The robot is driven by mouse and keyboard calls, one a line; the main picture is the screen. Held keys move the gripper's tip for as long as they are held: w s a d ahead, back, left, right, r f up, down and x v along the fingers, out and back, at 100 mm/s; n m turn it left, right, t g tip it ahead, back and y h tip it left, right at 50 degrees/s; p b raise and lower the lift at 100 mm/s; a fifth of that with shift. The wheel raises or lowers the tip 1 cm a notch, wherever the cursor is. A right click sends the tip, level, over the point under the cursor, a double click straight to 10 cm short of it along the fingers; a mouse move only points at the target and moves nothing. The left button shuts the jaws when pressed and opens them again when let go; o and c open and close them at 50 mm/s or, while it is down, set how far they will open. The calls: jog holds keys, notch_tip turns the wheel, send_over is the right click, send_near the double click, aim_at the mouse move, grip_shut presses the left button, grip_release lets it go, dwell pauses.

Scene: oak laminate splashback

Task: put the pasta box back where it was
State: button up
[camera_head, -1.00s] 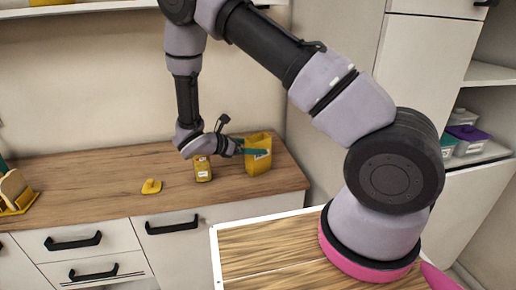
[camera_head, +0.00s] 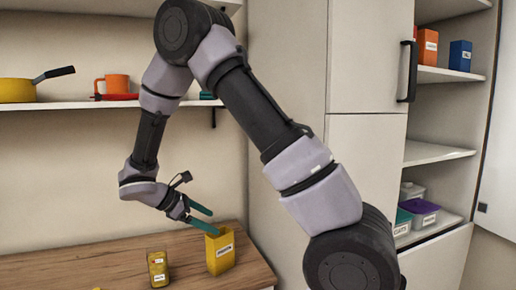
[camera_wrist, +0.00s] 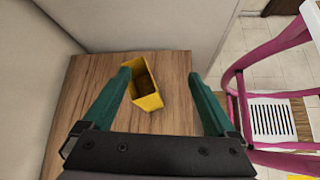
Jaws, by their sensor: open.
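A tall yellow open-topped box (camera_head: 220,252) with a white label stands upright at the right end of the wooden counter. Its label is too small to read surely, but it is the likeliest pasta box. My gripper (camera_head: 213,221) is open and empty, with its green fingers near the box's top rim. In the wrist view the box (camera_wrist: 147,95) appears between and beyond the fingertips (camera_wrist: 158,76), with no clear contact. Its open top and hollow inside show.
A labelled jar (camera_head: 158,268) stands left of the box on the counter (camera_head: 110,262). Above is a wall shelf (camera_head: 60,106) with a yellow pan (camera_head: 17,90) and orange mug (camera_head: 117,83). Right shelves hold an orange box (camera_head: 428,47), a blue box (camera_head: 460,55) and lidded tubs (camera_head: 418,212).

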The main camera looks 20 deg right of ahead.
jog(key=s+d+r+m+t+y, duration=0.2)
jog(key=s+d+r+m+y, duration=0.1)
jog(key=r+m, duration=0.4)
jog(key=s+d+r+m+t+y, duration=0.1)
jog(key=s+d+r+m+y, duration=0.3)
jog(key=s+r+m, duration=0.3)
jog(key=s+d+r+m+t+y, duration=0.2)
jog(key=s+r+m+y, duration=0.3)
jog(key=r, duration=0.6)
jog(key=shift+s+d+r+m+t, duration=0.2)
jog(key=shift+s+d+m+t, duration=0.1)
jog(key=shift+s+d+m, duration=0.6)
